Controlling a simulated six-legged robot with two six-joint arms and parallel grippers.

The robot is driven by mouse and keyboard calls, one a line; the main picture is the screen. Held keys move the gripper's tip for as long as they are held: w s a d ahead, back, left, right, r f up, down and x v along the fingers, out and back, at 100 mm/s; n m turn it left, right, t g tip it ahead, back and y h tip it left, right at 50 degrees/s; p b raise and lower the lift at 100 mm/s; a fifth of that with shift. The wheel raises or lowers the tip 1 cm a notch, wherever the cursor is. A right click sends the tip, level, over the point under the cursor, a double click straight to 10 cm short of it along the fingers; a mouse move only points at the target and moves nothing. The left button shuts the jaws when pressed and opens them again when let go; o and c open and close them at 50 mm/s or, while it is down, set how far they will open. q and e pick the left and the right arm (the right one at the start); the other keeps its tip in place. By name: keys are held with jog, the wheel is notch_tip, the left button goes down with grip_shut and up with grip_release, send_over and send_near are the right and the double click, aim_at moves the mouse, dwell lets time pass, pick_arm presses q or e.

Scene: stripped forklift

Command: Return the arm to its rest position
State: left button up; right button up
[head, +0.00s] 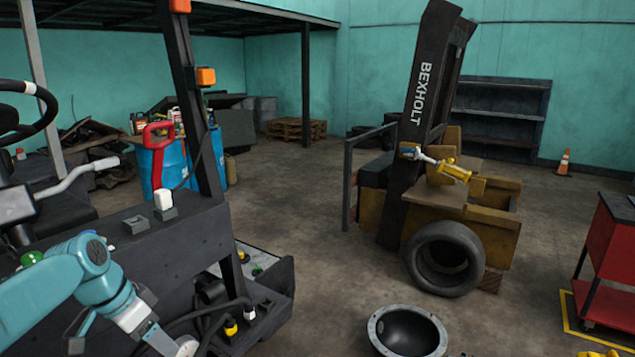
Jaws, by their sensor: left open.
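My left arm (90,265), teal with white and grey parts, comes in from the lower left. It reaches in front of the dark stripped forklift body (170,245). My left gripper (172,343) is at the bottom edge, partly cut off by the frame. It is open, and I see nothing held in it. It is low, left of the black cables and the yellow-collared connector (230,326). Whether it touches the forklift I cannot tell. My right gripper does not show.
A black bowl-shaped part (407,333) lies on the floor. Behind are a tyre (445,258), a mast (425,110) and a red cart (612,255). The middle floor is clear.

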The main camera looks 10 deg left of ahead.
pick_arm(q)
jog(key=s+d+f+n+b, duration=0.1)
jog(key=d+f, duration=0.3)
jog(key=f, duration=0.5)
jog(key=s+d+f+n+g, duration=0.1)
jog(key=d+f, duration=0.3)
jog(key=f, duration=0.5)
jog(key=s+d+f+n+b, duration=0.15)
jog(key=d+f, duration=0.25)
jog(key=f, duration=0.5)
jog(key=s+d+f+n+b, duration=0.1)
jog(key=s+d+f+n, duration=0.1)
jog(key=s+d+f, duration=0.3)
jog(key=s+d+f+n+g+b, duration=0.1)
jog(key=s+d+f+n, duration=0.1)
jog(key=s+d+f, duration=0.3)
jog(key=s+f, duration=0.4)
jog(key=s, duration=0.5)
jog(key=shift+s+f+h, duration=0.15)
jog(key=shift+f+h, duration=0.15)
jog(key=shift+d, duration=0.1)
jog(key=c, duration=0.4)
jog(key=shift+f+n, duration=0.1)
jog(key=shift+n, duration=0.15)
jog(key=shift+c, duration=0.2)
